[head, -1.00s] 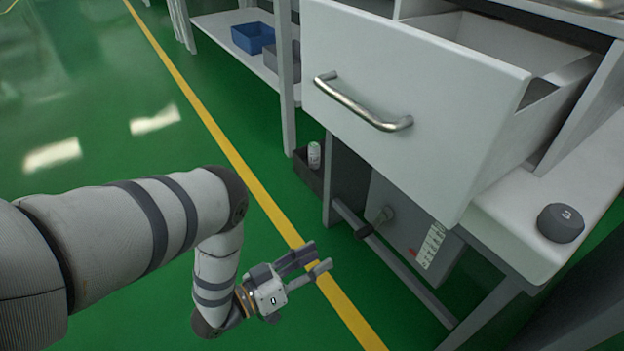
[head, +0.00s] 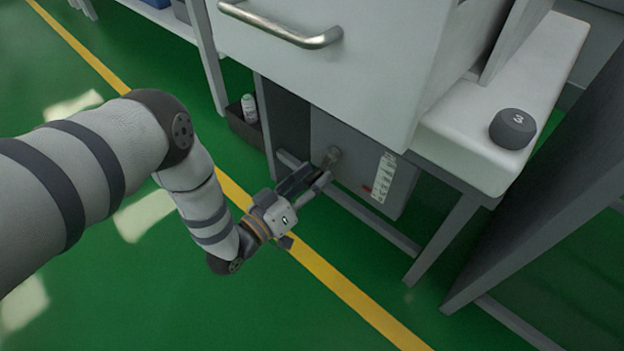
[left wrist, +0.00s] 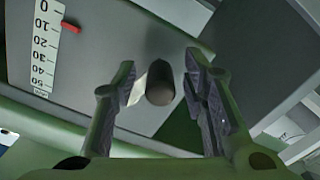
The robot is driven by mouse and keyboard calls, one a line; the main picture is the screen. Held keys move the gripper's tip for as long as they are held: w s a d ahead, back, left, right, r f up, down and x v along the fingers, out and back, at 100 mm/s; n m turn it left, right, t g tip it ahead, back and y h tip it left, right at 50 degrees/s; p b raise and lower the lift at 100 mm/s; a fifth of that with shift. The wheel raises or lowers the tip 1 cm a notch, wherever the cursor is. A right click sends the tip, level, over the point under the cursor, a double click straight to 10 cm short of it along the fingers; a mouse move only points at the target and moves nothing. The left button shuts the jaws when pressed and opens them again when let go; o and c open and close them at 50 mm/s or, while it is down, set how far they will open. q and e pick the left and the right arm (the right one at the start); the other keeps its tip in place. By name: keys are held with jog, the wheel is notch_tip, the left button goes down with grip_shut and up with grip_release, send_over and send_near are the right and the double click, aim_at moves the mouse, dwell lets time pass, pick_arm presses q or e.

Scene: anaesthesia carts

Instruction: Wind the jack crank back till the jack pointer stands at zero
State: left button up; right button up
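The jack crank (head: 333,154) sticks out from a grey panel under the drawer. In the left wrist view its dark round handle (left wrist: 160,84) lies between the fingers of my left gripper (left wrist: 162,92), with a gap on each side. The gripper is open and also shows at the crank in the head view (head: 318,176). The white scale (left wrist: 42,45), marked 0 to 50, is at upper left in the wrist view. The red jack pointer (left wrist: 70,27) stands beside it near the 10 mark, off zero. My right gripper is not in view.
The open drawer (head: 320,75) with its metal handle (head: 280,27) overhangs the crank. A grey frame rail (head: 375,215) runs low in front of the panel. A dark round weight (head: 513,128) sits on the white ledge. A dark bin (head: 245,128) holds a white bottle (head: 249,108).

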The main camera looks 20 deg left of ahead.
pick_arm(q)
grip_shut()
jog(key=shift+a+r+m, duration=0.1)
jog(key=shift+m, duration=0.2)
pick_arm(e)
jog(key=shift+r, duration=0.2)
